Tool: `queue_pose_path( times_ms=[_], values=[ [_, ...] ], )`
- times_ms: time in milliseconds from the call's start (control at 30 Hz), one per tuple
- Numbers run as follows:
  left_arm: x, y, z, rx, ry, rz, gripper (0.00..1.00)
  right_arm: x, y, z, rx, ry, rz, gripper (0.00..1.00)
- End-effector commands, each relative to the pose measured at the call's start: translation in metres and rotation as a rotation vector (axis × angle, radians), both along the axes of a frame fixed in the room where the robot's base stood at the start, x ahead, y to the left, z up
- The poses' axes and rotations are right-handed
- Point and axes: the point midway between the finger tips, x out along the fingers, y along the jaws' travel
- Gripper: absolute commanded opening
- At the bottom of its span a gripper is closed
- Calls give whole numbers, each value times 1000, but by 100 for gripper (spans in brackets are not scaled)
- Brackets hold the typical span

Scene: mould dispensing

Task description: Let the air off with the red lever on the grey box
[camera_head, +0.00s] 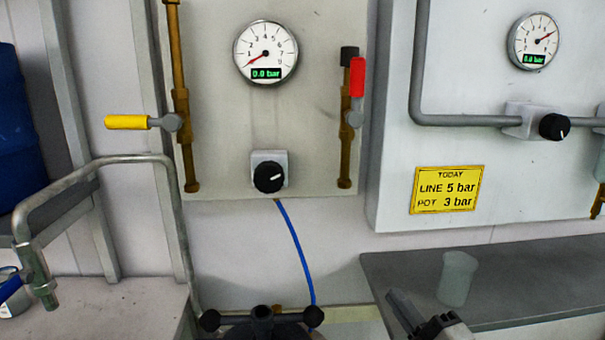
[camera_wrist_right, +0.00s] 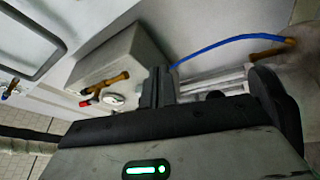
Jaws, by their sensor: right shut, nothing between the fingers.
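The red lever (camera_head: 357,77) stands upright on a brass pipe at the right edge of the grey box (camera_head: 320,150). It also shows small in the right wrist view (camera_wrist_right: 87,102), on the side of the grey box (camera_wrist_right: 122,55). The box's round gauge (camera_head: 266,52) displays 0.0 bar. My right gripper (camera_head: 394,300) is low in the head view, below and right of the red lever and apart from it. Its fingers (camera_wrist_right: 158,88) are shut and empty. My left gripper is out of view.
A yellow lever (camera_head: 127,122) sticks out leftwards from the box's left pipe. A black knob (camera_head: 268,177) is below the gauge, with a blue hose (camera_head: 294,240) hanging down. A translucent cup (camera_head: 457,278) stands on the grey bench (camera_head: 400,268) beside my right gripper.

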Motion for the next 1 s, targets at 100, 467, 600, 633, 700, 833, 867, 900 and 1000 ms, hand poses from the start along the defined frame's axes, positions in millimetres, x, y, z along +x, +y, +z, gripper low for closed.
queue_pose_path(
  times_ms=[100, 467, 600, 633, 700, 833, 867, 900, 1000],
  values=[
    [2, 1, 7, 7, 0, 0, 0, -53, 2, -79, 410, 441, -58, 0],
    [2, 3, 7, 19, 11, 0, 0, -179, 18, -182, 1082, 1101, -303, 0],
    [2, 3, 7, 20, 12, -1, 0, -186, 19, -186, 1120, 1133, -321, 0],
    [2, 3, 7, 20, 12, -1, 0, -186, 19, -186, 1120, 1133, -321, 0],
    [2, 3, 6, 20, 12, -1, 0, -186, 19, -186, 1116, 1133, -321, 0],
    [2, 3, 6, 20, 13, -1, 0, -185, 19, -186, 1114, 1131, -319, 0],
    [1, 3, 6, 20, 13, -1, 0, -185, 19, -186, 1114, 1131, -320, 0],
    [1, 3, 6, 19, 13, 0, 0, -185, 19, -186, 1114, 1131, -320, 0],
    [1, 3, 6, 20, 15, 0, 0, -185, 19, -186, 1113, 1130, -319, 0]
  ],
)
